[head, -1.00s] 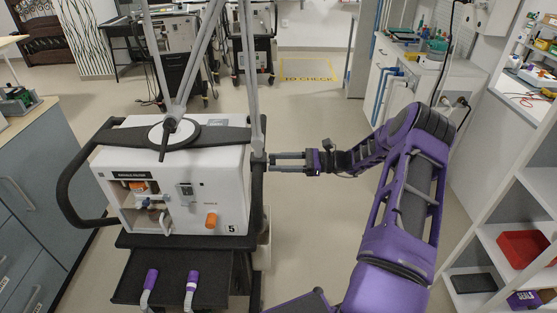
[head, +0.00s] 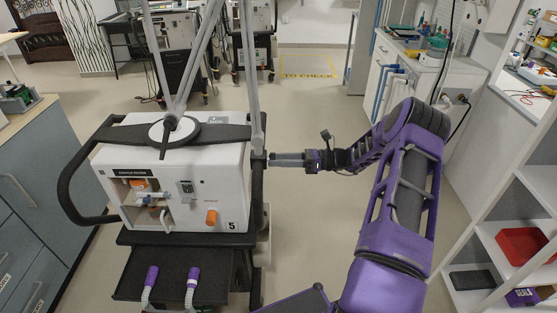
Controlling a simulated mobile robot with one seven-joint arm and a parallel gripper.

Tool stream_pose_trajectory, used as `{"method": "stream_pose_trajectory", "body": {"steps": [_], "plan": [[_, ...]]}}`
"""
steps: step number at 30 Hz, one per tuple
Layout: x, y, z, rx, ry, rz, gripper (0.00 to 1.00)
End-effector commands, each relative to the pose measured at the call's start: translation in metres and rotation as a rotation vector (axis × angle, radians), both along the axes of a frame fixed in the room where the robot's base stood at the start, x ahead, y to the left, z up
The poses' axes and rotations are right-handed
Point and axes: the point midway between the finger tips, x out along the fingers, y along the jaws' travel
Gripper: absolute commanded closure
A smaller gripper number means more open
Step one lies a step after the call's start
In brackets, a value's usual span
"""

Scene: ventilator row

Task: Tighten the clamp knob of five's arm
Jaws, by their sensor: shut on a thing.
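Ventilator five (head: 222,165), a white box marked 5, stands on its dark cart at left of centre. Its grey support arm (head: 254,95) rises along the right side of the box. My gripper (head: 270,159) comes in level from the right, with its fingertips at the foot of that arm. The fingers are shut on the clamp knob there. The knob itself is almost wholly hidden by the fingertips, so its shape and how tight it sits cannot be told. The two fingers now line up one over the other in this view.
A black handle rail (head: 66,185) curves around the left of the ventilator. Two purple-ended hoses (head: 192,278) hang at the cart's front. Open shelving with a red bin (head: 522,246) stands at right. The floor right of the cart is clear.

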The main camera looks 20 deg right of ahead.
Motion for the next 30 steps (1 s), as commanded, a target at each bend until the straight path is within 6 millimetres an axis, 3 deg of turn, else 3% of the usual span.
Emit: {"method": "stream_pose_trajectory", "body": {"steps": [5,6,11,22,26,30], "plan": [[0.0,0.0,0.0,0.001,0.001,-0.001,1.0],[0.0,0.0,0.0,0.001,0.001,-0.001,0.51],[0.0,0.0,0.0,0.001,0.001,0.0,0.23],[-0.002,-0.005,0.0,-0.001,-0.001,-0.002,0.23],[-0.008,-0.021,-0.001,0.0,-0.001,-0.004,0.23],[-0.02,-0.051,-0.002,-0.001,-0.001,-0.005,0.23]]}}
